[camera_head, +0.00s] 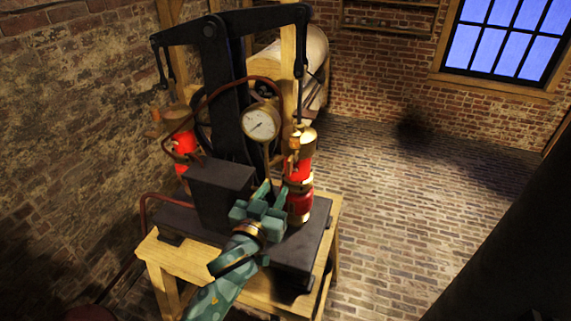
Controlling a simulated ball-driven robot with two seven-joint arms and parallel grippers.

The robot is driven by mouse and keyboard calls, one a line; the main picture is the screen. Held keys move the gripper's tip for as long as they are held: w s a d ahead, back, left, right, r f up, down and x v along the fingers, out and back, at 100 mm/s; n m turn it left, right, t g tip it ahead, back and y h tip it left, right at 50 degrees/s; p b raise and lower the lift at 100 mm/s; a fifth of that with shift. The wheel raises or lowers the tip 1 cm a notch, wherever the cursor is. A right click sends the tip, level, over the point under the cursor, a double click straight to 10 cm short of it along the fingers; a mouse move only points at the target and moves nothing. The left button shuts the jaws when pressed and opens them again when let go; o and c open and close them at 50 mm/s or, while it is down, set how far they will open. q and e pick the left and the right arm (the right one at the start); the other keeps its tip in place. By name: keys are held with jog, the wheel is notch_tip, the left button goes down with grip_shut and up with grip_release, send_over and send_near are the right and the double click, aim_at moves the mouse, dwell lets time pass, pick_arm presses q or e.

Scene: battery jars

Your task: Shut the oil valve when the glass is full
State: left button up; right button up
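A machine with a black beam (230,22) and black frame stands on a wooden table. On its right side is a red cylinder (299,168) with brass fittings (303,137) on top; a small pale knob stands above them. I cannot make out which part is the oil valve or the glass, nor any oil level. My teal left gripper (273,190) is in front of the machine, left of the red cylinder and below the gauge. Its two fingers show a gap with nothing seen between them. My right gripper is not in view.
A round white gauge (260,123) sits at the machine's middle. A black block (218,187) stands left of my gripper. A second red cylinder (184,143) is at the far left. The wooden table (180,258) has free brick floor (410,200) to its right.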

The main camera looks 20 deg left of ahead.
aim_at(288, 166)
pick_arm(q)
jog(key=w, duration=1)
jog(key=shift+w+d+f, duration=0.1)
jog(key=shift+w+d, duration=0.1)
jog(key=shift+w, duration=0.2)
jog(key=shift+s, duration=0.1)
grip_shut()
